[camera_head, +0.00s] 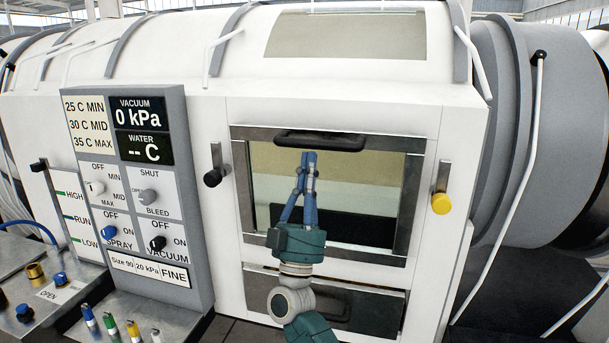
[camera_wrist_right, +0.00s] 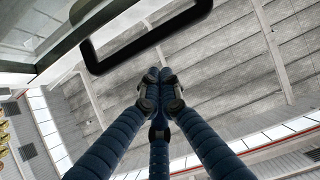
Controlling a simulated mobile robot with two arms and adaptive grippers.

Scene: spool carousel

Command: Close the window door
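The window door is a dark grey frame (camera_head: 405,200) around a pane on the front of the white machine. A black bar handle (camera_head: 320,141) runs along its top edge, and the handle shows at the top of the right wrist view (camera_wrist_right: 150,42). I cannot tell whether the door sits fully flush. My right gripper (camera_head: 309,156) points up in front of the pane, its tips just below the handle in the picture. In the right wrist view its blue fingers (camera_wrist_right: 158,76) meet at the tips, with nothing seen between them, apart from the handle. My left gripper is not in view.
A black knob (camera_head: 212,178) is left of the door and a yellow knob (camera_head: 441,204) right of it. A grey control panel (camera_head: 190,100) stands at the left. Below is a lower drawer-like panel (camera_head: 375,312) with a dark handle, partly hidden by my arm.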

